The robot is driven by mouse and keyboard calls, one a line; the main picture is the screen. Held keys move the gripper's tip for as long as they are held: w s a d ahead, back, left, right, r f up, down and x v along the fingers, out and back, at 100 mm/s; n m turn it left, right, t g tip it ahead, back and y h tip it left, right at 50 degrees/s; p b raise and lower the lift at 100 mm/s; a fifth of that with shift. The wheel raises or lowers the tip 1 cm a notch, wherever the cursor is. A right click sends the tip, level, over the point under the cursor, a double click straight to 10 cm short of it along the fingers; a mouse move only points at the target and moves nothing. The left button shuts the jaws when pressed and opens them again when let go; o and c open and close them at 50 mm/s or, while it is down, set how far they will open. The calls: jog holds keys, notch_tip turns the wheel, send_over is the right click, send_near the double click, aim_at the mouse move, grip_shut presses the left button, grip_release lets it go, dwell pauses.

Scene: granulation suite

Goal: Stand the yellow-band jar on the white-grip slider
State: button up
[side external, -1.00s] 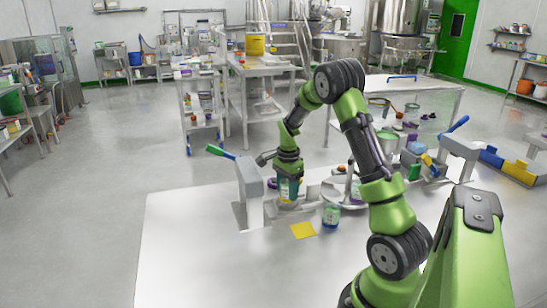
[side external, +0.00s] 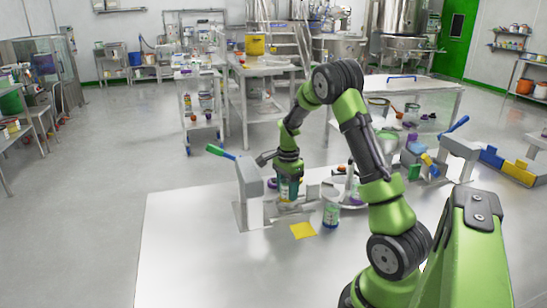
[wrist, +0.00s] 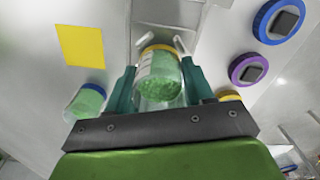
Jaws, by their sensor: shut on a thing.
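My gripper (wrist: 160,65) is shut on a clear jar of green granules with a yellow band (wrist: 160,78), one teal finger on each side. In the side external view my gripper (side external: 289,176) points down at the table, and the held jar (side external: 288,191) is low beside the grey lever stand. A grey metal part (wrist: 166,14) lies beyond the jar in the wrist view. Small white pieces show near the fingertips; I cannot tell whether they belong to the white-grip slider. Whether the jar's base touches anything is hidden.
A grey lever stand (side external: 250,186) is close left of the gripper. A jar of green granules (side external: 331,215) and a yellow square (side external: 303,230) are nearby. Blue-ringed (wrist: 279,20) and purple-ringed (wrist: 248,69) items are right in the wrist view. The table's front left is clear.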

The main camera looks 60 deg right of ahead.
jog(key=shift+f, duration=0.85)
dwell(0.7)
jog(key=shift+a+f, duration=0.3)
jog(key=shift+f, duration=0.05)
dwell(0.6)
jog(key=o, duration=0.9)
jog(key=shift+c, duration=0.7)
jog(key=shift+o, duration=1)
jog(key=shift+r, duration=0.15)
jog(key=shift+d+r, duration=0.2)
jog(key=shift+r, duration=3.85)
